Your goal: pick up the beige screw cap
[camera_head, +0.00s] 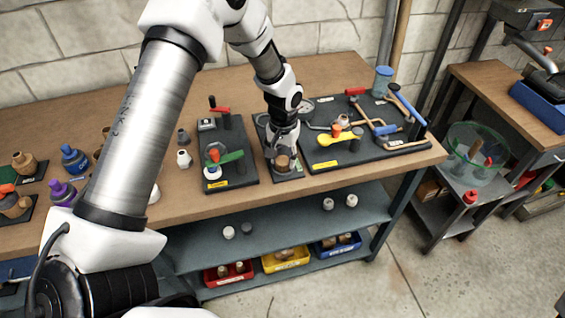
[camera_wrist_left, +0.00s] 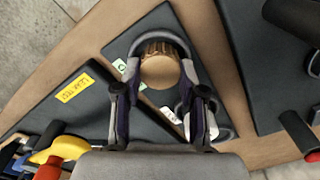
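The beige screw cap (camera_wrist_left: 161,71) is round with a ribbed rim. It sits on a small black plate (camera_wrist_left: 128,40) on the workbench, with a grey curved piece behind it. In the head view the cap (camera_head: 282,163) shows just below my left gripper (camera_head: 281,148), which points down over it. In the left wrist view the fingers of my left gripper (camera_wrist_left: 161,84) stand apart on either side of the cap, with narrow gaps visible. Whether they touch it lower down is hidden. My right gripper is in neither view.
A black board with a green handle (camera_head: 229,157) stands left of the plate. A larger board with a yellow lever (camera_head: 338,138), pipes and tools lies right. Below are a grey shelf (camera_head: 270,230) and coloured bins. A glass bowl (camera_head: 475,155) stands at right.

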